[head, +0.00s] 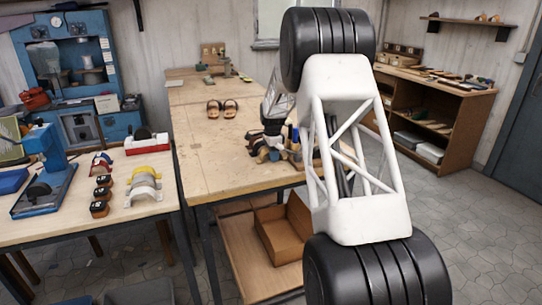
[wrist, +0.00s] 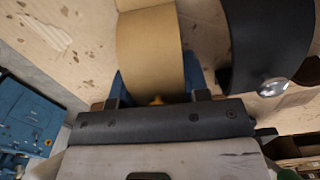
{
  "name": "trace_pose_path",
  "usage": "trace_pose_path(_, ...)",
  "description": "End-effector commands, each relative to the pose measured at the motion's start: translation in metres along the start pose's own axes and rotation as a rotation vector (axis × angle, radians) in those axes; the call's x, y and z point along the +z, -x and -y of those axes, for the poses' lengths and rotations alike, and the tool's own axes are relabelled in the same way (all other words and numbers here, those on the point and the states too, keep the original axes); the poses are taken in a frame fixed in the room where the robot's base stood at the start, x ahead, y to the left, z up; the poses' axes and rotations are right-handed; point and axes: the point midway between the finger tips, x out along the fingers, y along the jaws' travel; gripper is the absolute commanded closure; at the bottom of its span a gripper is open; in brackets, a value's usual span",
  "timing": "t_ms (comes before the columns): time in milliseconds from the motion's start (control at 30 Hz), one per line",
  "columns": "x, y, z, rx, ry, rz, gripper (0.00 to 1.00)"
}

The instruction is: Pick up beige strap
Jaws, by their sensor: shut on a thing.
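The beige strap (wrist: 150,48) is a wide curved band in the wrist view. Its near end lies between the fingers of my gripper (wrist: 158,98), which is shut on it. A black strap (wrist: 262,40) with a round metal buckle curves beside it on the right, apart from the fingers. Blue material shows behind and beside the beige strap. In the head view my gripper (head: 273,127) is low over the middle workbench (head: 205,155), at a cluster of straps. My arm hides part of this cluster, and the beige strap cannot be told apart there.
A holder of upright tools (head: 295,150) stands just right of the gripper. A pair of sandals (head: 222,108) lies farther back on the bench. An open box (head: 285,232) sits on the shelf below. The left table holds a blue press (head: 45,165) and arched straps (head: 145,185).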

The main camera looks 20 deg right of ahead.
Motion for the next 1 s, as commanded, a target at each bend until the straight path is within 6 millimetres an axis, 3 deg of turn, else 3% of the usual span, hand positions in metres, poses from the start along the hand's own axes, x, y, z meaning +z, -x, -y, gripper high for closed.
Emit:
trace_pose_path(367,0.000,0.011,0.000,-0.002,0.000,0.000,0.80)
trace_pose_path(1000,0.000,0.092,0.000,-0.001,0.000,0.000,0.80)
